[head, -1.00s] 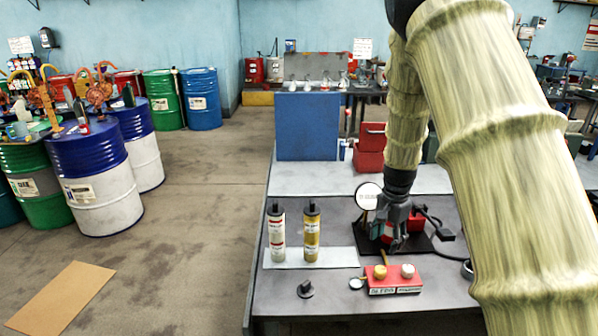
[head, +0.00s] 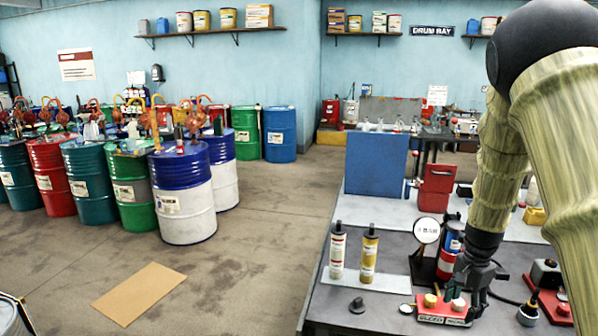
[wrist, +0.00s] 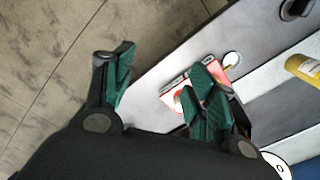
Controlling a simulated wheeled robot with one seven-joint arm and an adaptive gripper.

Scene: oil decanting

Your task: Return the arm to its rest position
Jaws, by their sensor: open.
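My gripper (head: 466,297) hangs low over the bench at the right of the head view, at the end of my tan-sleeved arm. It is beside the right end of a red block with knobs (head: 432,317) and partly covers it. In the wrist view its two green-padded fingers (wrist: 166,64) are apart with nothing held between them. The red block (wrist: 174,92) shows there behind the right finger. A red, white and blue can (head: 449,245) stands upright behind my gripper, apart from it.
A white-red cartridge (head: 337,252) and a yellow cartridge (head: 369,255) stand left of the block. A black cap (head: 357,306), round sign (head: 427,231) and red device (head: 545,306) are nearby.

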